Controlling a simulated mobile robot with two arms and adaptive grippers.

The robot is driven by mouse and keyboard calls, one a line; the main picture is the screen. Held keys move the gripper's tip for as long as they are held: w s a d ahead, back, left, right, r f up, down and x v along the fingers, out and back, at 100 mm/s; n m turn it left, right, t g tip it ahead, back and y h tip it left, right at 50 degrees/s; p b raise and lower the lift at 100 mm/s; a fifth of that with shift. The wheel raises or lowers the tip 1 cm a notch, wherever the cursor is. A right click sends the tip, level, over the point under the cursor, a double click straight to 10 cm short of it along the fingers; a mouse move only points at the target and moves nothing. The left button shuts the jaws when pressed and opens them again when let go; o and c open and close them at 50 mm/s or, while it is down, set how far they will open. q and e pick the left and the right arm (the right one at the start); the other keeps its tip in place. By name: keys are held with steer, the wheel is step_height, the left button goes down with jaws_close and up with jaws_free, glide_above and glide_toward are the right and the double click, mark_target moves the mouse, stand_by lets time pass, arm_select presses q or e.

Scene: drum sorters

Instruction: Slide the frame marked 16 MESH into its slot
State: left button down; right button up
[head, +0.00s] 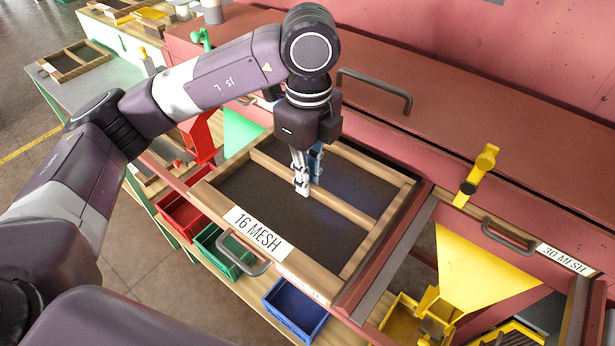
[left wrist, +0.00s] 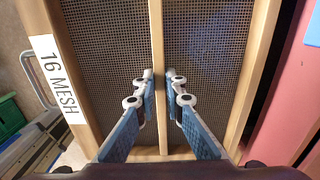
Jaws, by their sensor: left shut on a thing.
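The 16 MESH frame (head: 360,216) is a wooden frame with dark mesh, cross bars, a white label and a grey handle at its front. In the head view it lies about level at the red machine, beside a red rail on its right. How far it sits in its slot I cannot tell. My left gripper (head: 302,190) is above the frame, fingers pointing down, shut on its middle bar. In the left wrist view the fingers (left wrist: 158,88) straddle the frame's bar (left wrist: 157,45), one on each side. The right gripper is not in view.
A red machine body (head: 480,150) with a bar handle stands behind the frame. To the right is a bay with a yellow chute (head: 475,270) and a 30 MESH label (head: 563,259). Red, green and blue bins (head: 296,308) sit below the front. Another frame (head: 75,62) lies far left.

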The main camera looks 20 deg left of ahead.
arm_select(q)
steer(key=shift+f+b, duration=1.3)
steer(key=shift+f, duration=0.05)
steer(key=c, duration=1.9)
jaws_free()
steer(key=shift+c, duration=0.2)
step_height(320, 180, up, 12)
